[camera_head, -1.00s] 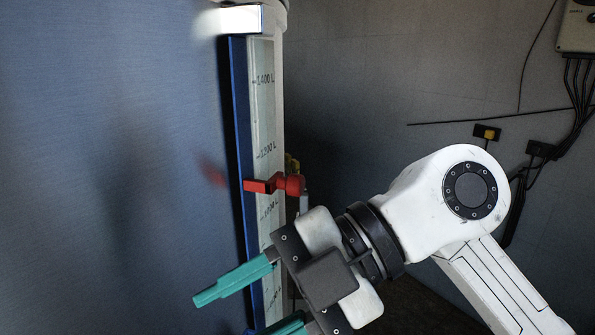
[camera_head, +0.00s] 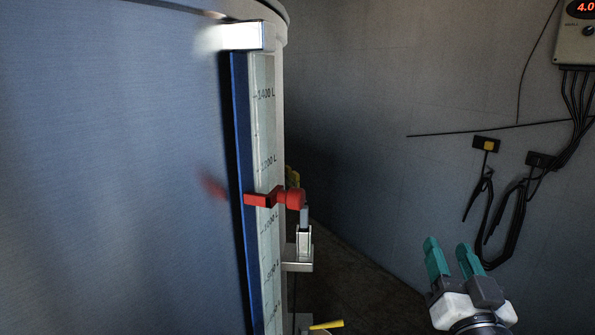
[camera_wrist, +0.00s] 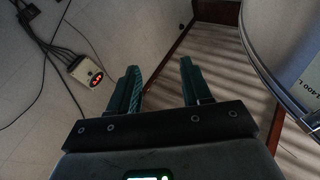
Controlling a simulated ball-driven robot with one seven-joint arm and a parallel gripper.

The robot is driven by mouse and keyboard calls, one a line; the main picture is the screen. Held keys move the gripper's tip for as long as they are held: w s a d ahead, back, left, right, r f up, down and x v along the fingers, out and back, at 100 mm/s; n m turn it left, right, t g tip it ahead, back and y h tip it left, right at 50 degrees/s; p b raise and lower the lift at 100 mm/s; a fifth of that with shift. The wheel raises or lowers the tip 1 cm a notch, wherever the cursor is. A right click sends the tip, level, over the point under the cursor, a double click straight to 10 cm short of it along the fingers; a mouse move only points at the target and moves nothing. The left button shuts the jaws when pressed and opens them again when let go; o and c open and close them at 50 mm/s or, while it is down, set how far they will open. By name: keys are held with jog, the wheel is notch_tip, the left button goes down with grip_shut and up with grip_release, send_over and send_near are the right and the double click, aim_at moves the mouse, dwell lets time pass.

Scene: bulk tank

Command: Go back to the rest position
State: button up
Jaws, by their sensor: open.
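My gripper (camera_head: 452,260) is at the lower right of the head view, its two teal fingers pointing up, apart and with nothing between them. It stands well to the right of the tank, touching nothing. In the wrist view the open fingers (camera_wrist: 160,85) point up the picture over a bare gap. The tank (camera_head: 110,170) fills the left of the head view. Its level gauge (camera_head: 263,140) carries litre marks and a red pointer (camera_head: 272,198).
A control box (camera_head: 578,40) with a red display hangs on the wall at the upper right; it also shows in the wrist view (camera_wrist: 86,72). Black cables (camera_head: 505,215) hang below it. A yellow-handled valve (camera_head: 326,325) is low beside the tank.

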jog(key=s+d+f+g, duration=0.1)
jog(key=s+f+g, duration=0.3)
jog(key=f, duration=0.5)
jog(key=s+d+f+g, duration=0.2)
jog(key=s+f+g, duration=0.15)
jog(key=f, duration=0.55)
jog(key=s+d+f+g, duration=0.1)
jog(key=s+f+g, duration=0.25)
jog(key=f, duration=0.55)
jog(key=s+f+n+g+y, duration=0.1)
jog(key=s+f+g, duration=0.3)
jog(key=s, duration=0.7)
jog(key=s+f+n+g+y, duration=0.1)
jog(key=s+f+n+g, duration=0.1)
jog(key=s+f+g, duration=0.2)
jog(key=s+f, duration=0.3)
jog(key=s, duration=0.4)
jog(key=shift+f+g, duration=0.3)
jog(key=shift+g, duration=0.1)
